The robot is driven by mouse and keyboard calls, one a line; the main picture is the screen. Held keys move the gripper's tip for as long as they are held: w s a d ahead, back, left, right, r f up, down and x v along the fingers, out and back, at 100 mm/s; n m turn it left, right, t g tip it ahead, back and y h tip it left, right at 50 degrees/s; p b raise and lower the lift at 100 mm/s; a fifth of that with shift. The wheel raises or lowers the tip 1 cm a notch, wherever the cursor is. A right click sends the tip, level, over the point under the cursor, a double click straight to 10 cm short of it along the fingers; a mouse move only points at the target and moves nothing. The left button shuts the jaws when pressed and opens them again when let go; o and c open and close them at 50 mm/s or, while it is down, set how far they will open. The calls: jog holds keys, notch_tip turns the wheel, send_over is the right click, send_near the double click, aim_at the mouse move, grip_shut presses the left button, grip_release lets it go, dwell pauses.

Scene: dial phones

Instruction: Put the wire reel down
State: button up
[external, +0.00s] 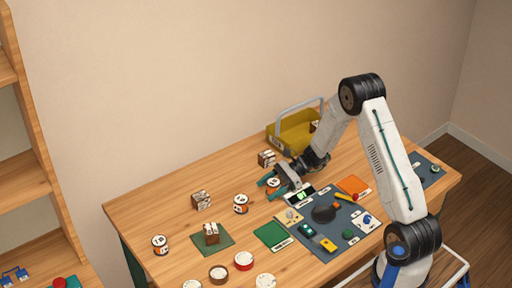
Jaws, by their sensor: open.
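My gripper (273,189) is open, low over the table, with its teal fingers pointing left. A small white-topped round reel (273,183) is at the fingers, upright on or very near the wooden table (175,215). I cannot tell whether the fingers touch it. Two similar reels with white tops and orange-and-dark sides stand upright on the table, one left of my gripper (240,204) and one at the far left (160,245). Labels are too small to read.
A yellow basket with a grey handle (290,136) stands behind my gripper. Brown boxes stand nearby (266,158) and farther left (201,199). A dark mat (335,241) with several parts lies in front, beside a green mat (268,234). Round containers (243,261) line the front edge.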

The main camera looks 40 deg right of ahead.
jog(key=v, duration=1.2)
jog(key=s+a+r+n+g+h, duration=0.25)
jog(key=s+a+r+n, duration=0.2)
jog(key=s+r, duration=0.4)
jog(key=s+a+r+n+g+h, duration=0.2)
jog(key=s+a+r+n+h, duration=0.15)
jog(key=s+r+n, duration=0.4)
jog(key=s+d+r+n+t+h, duration=0.1)
jog(key=s+r+n+h, duration=0.2)
jog(key=s, duration=0.7)
jog(key=s+d+r+n+t+h, duration=0.1)
jog(key=s+r+n+t+h, duration=0.1)
jog(key=s, duration=0.8)
jog(key=r+n+h, duration=0.1)
jog(key=n+h, duration=0.1)
jog(key=n, duration=0.1)
jog(key=shift+d, duration=0.35)
jog(key=shift+o, duration=0.4)
jog(key=shift+s, duration=0.1)
